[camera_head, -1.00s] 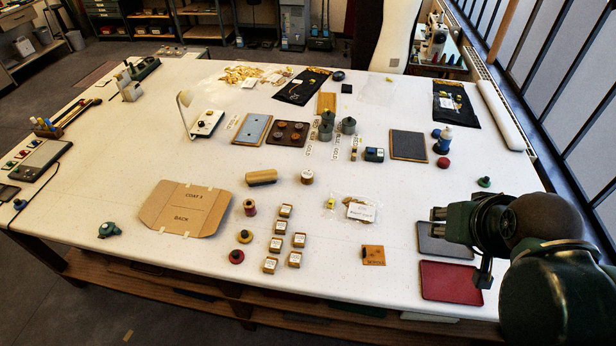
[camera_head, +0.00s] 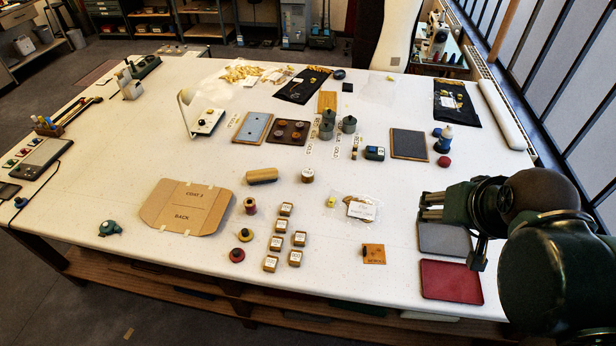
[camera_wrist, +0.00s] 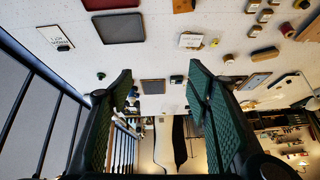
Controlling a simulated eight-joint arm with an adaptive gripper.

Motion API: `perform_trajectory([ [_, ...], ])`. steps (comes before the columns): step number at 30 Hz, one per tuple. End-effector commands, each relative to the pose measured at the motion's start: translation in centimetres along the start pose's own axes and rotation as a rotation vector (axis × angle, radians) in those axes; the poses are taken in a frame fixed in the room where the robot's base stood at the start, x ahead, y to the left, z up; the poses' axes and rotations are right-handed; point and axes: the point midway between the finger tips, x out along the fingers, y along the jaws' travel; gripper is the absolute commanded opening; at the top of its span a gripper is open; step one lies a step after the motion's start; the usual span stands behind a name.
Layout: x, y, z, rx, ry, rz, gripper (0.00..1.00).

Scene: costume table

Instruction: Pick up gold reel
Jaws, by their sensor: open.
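A gold reel (camera_head: 245,235) stands on the white table in the head view, left of the small labelled boxes. A red reel (camera_head: 237,255) is just in front of it, and a reddish-brown spool (camera_head: 250,206) stands behind it. My gripper (camera_head: 431,207) is at the right side of the table, far from the gold reel, its fingers pointing left. In the wrist view my gripper (camera_wrist: 160,75) has its two green fingers wide apart with nothing held between them. I cannot make out the gold reel for certain in the wrist view.
Several labelled boxes (camera_head: 279,226) stand right of the reels. A flat cardboard piece (camera_head: 185,208) lies to their left. A clear bag (camera_head: 358,207) and an orange card (camera_head: 373,254) lie between the boxes and my arm. Grey (camera_head: 444,240) and red (camera_head: 451,281) trays lie below my gripper.

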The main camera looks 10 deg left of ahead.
Motion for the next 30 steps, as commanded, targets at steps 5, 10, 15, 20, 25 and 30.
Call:
perform_trajectory([
  [5,0.6,-1.2,-2.4,0.075,-0.03,-0.008,0.5],
  [10,1.5,-2.4,-4.6,0.157,-0.062,-0.012,0.5],
  [15,2.5,-3.7,-6.7,0.237,-0.094,-0.012,0.5],
  [20,3.7,-5.0,-8.6,0.312,-0.125,-0.009,0.5],
  [25,5.2,-6.6,-10.6,0.392,-0.157,-0.002,0.5],
  [30,6.9,-8.2,-12.4,0.47,-0.189,0.009,0.5],
])
